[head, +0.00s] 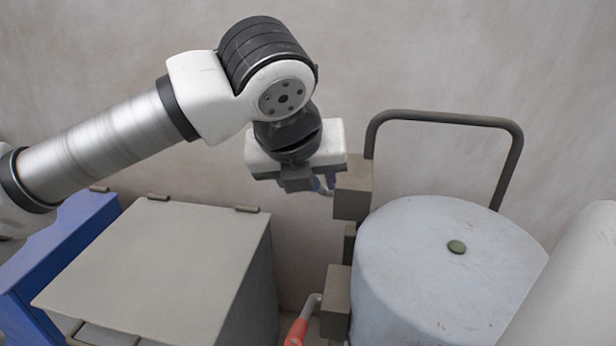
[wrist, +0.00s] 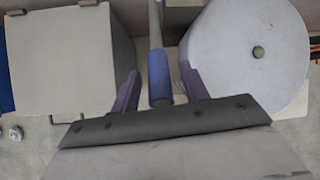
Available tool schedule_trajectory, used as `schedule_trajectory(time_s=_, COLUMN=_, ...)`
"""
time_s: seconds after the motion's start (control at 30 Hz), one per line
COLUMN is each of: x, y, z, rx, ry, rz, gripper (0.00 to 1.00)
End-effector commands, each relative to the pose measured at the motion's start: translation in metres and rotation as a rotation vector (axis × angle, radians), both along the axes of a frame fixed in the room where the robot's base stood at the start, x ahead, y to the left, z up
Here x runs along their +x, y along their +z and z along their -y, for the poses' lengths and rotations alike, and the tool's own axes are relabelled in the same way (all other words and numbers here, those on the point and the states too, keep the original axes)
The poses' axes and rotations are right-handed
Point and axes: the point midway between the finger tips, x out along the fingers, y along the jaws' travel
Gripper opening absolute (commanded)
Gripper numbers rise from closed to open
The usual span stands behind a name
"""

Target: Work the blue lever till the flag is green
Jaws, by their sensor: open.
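The blue lever (wrist: 159,78) has a grey shaft and a blue grip, seen nearly end-on in the wrist view. My gripper (wrist: 159,72) is open, with one purple finger on each side of the blue grip and a gap on both sides. In the head view my gripper (head: 322,184) points down and away beside the upper brown block (head: 352,190), and its palm hides most of the lever. I see no flag in either view.
A red-gripped lever (head: 297,330) sticks out by a lower brown block (head: 336,303). A pale drum (head: 430,290) with a green knob (head: 456,247) stands right, before a dark tube frame (head: 445,118). A grey lidded box (head: 160,262) and a blue box (head: 60,245) stand left.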

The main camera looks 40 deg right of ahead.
Motion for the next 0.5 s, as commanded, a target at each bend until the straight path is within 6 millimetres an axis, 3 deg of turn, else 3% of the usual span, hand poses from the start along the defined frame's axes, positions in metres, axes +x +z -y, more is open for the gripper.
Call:
schedule_trajectory(time_s=0.17, x=-0.005, y=0.015, z=-0.007, rx=-0.002, ry=0.002, rz=0.002, gripper=0.45)
schedule_trajectory(time_s=0.5, x=-0.028, y=0.079, z=-0.042, rx=-0.002, ry=0.004, rz=0.003, gripper=0.45)
